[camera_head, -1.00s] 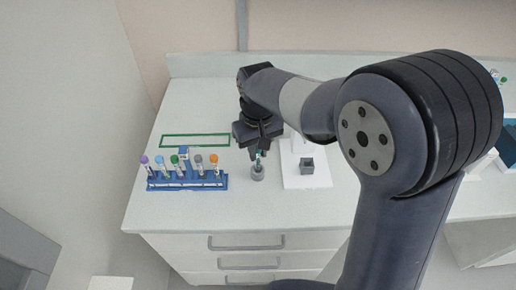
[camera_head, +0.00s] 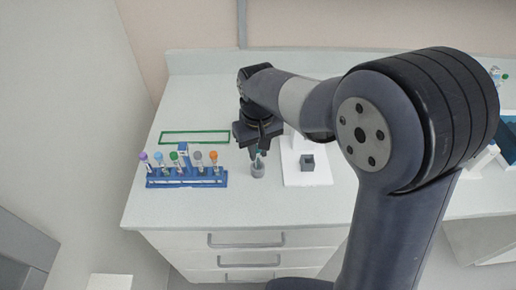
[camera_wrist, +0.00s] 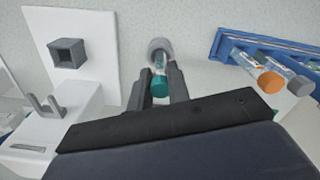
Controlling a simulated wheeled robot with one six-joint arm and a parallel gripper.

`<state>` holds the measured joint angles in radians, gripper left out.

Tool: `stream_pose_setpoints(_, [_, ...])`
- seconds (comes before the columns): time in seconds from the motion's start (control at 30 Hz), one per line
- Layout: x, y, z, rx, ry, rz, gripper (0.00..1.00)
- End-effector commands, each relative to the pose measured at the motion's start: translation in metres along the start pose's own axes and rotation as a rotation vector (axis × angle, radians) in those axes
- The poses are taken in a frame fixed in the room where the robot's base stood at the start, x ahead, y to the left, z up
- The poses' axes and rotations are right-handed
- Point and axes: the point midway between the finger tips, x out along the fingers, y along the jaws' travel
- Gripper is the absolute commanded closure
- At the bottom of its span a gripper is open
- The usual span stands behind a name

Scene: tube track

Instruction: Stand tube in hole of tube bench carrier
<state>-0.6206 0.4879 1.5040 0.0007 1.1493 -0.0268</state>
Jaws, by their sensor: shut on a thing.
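A tube with a teal cap (camera_wrist: 159,88) is between the fingers of my gripper (camera_wrist: 158,86), which is shut on it. In the head view my gripper (camera_head: 258,150) points down at the tube. A round grey carrier (camera_head: 258,170) stands on the bench directly under the tube. It also shows in the wrist view (camera_wrist: 160,46), just beyond the cap. The tube's lower end appears to be at or inside the carrier's hole; how deep it sits I cannot tell.
A blue rack (camera_head: 187,181) with several capped tubes stands to the left. A green rectangular frame (camera_head: 195,133) lies behind it. A white device (camera_head: 308,179) with a grey square holder (camera_head: 307,162) stands to the right. The bench's front edge is close.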

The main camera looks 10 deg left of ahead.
Motion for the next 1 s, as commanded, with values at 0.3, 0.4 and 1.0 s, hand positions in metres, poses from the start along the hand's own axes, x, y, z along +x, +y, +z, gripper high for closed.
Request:
stream_pose_setpoints(0.3, [0.0087,0.0,0.0001,0.0,-0.001,0.0,0.98])
stream_pose_setpoints(0.4, [0.0094,0.0,0.0,0.0,0.0,0.0,0.98])
stream_pose_setpoints(1.0, [0.009,0.0,0.0001,0.0,0.0,0.0,0.57])
